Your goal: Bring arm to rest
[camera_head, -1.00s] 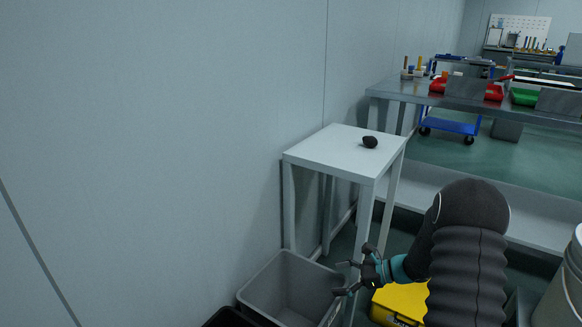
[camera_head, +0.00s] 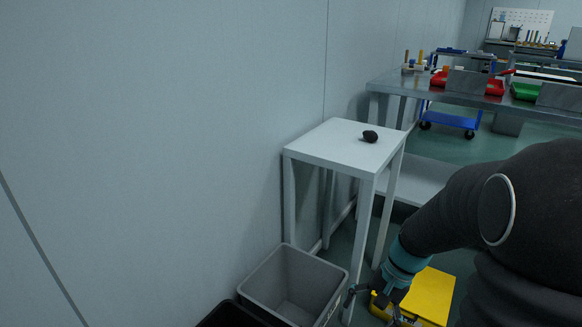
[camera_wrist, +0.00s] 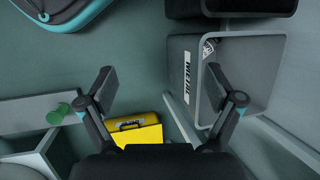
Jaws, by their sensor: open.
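My gripper (camera_head: 376,300) is low in front of the grey bin and the yellow case in the head view, at the end of my dark arm. In the wrist view my gripper (camera_wrist: 161,92) has its two fingers wide apart with nothing between them. The fingers point over open floor. My arm fills the lower right of the head view and hides part of the floor.
A grey bin (camera_head: 262,283) stands below a small white table (camera_head: 325,146) holding a dark lump (camera_head: 370,136). A yellow case (camera_head: 432,294) lies on the floor. A long workbench (camera_head: 400,86) with red and green trays is behind.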

